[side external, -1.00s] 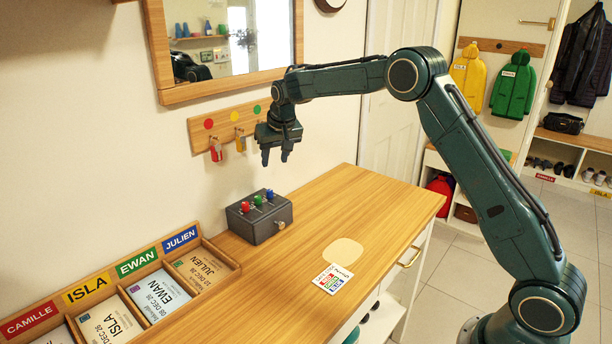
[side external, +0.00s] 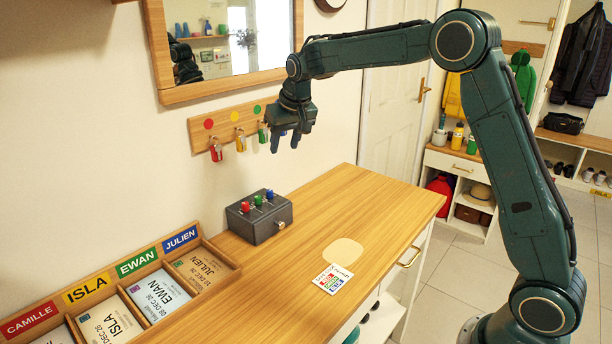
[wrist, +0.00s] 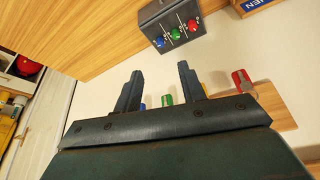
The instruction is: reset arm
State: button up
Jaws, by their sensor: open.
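My gripper (side external: 285,143) is open and empty. In the side view it hangs in the air in front of the wall, just right of the key rack (side external: 222,131) and above the wooden counter (side external: 380,200). In the wrist view the two fingers of my gripper (wrist: 158,85) stand well apart with nothing between them. The red tag (side external: 216,151), yellow tag (side external: 240,142) and green tag (side external: 262,134) hang on the rack, the green one close beside my gripper.
A grey box (side external: 260,222) with red, green and blue knobs stands on the counter. A printed card (side external: 333,279) lies by a pale round-cornered patch (side external: 343,251). A tray (side external: 222,262) with name cards is at the left. A mirror (side external: 225,40) hangs above the rack.

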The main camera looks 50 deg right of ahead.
jog(key=s+a+r+n, duration=0.1)
jog(key=s+a+r, duration=0.15)
jog(key=s, duration=0.45)
jog(key=s+a+r, duration=0.1)
jog(key=s+r, duration=0.2)
jog(key=s, duration=0.4)
jog(key=s+a+r+n, duration=0.1)
jog(key=s+r, duration=0.2)
jog(key=s, duration=0.4)
jog(key=s+a+f, duration=0.1)
jog(key=s+f, duration=0.2)
jog(key=s, duration=0.6)
jog(key=s+a+f+n+t+y, duration=0.1)
jog(key=s+f, duration=0.2)
jog(key=s, duration=0.6)
jog(key=shift+s+a+n, duration=0.3)
jog(key=shift+a, duration=0.05)
jog(key=shift+o, duration=0.2)
jog(key=shift+w, duration=0.15)
